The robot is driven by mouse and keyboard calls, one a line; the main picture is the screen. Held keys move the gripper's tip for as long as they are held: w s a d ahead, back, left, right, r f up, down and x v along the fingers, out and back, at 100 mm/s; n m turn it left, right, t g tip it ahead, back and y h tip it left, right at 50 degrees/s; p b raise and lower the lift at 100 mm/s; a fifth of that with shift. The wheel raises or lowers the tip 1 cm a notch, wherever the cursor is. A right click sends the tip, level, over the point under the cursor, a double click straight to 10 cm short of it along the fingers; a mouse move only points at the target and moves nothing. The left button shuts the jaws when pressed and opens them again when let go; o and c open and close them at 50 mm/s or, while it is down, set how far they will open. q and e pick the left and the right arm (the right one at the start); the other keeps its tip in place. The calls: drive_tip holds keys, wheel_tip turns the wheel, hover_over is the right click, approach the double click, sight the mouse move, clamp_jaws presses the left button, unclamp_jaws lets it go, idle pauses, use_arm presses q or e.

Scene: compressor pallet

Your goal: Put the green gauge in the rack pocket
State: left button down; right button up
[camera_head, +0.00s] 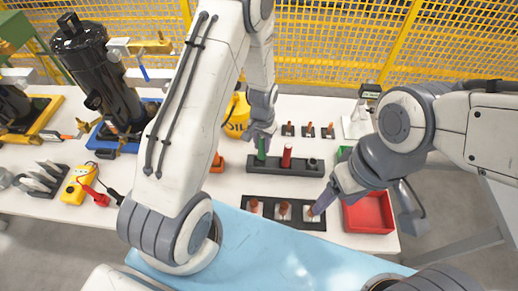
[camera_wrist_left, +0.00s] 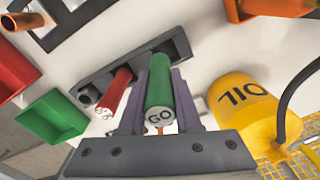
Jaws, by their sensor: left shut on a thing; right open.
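The green gauge (camera_head: 262,148) is upright at the left end of the dark rack (camera_head: 300,171). My left gripper (camera_head: 262,133) is shut on it from above. In the left wrist view the green gauge (camera_wrist_left: 159,82) sits between the two fingers (camera_wrist_left: 158,100), its end marked GO facing the camera. Its far end overlaps the rack (camera_wrist_left: 95,80); I cannot tell whether it is seated in the pocket. A red gauge (camera_head: 287,155) stands in the rack beside it. My right gripper (camera_head: 318,207) is open, low by the right end of a dark block with copper-coloured pieces (camera_head: 283,209).
A yellow oil can (camera_head: 236,118) stands left of the rack, behind my left arm. A red bin (camera_head: 370,213) and a green bin (camera_head: 345,153) are to the right. Small dark blocks with copper pieces (camera_head: 308,131) lie behind the rack. A yellow meter (camera_head: 77,186) lies left.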

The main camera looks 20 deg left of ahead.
sight(259, 152)
use_arm(q)
drive_tip(key=shift+w+a+f, duration=0.15)
drive_tip(key=shift+a+f, duration=0.25)
drive_tip(key=shift+a, duration=0.15)
wheel_tip(259, 152, down, 3)
drive_tip(key=shift+f+p, duration=0.1)
drive_tip(key=shift+p, duration=0.55)
drive_tip(key=shift+f, duration=0.3)
drive_tip(key=shift+f, duration=0.15)
drive_tip(key=c, duration=0.6)
unclamp_jaws()
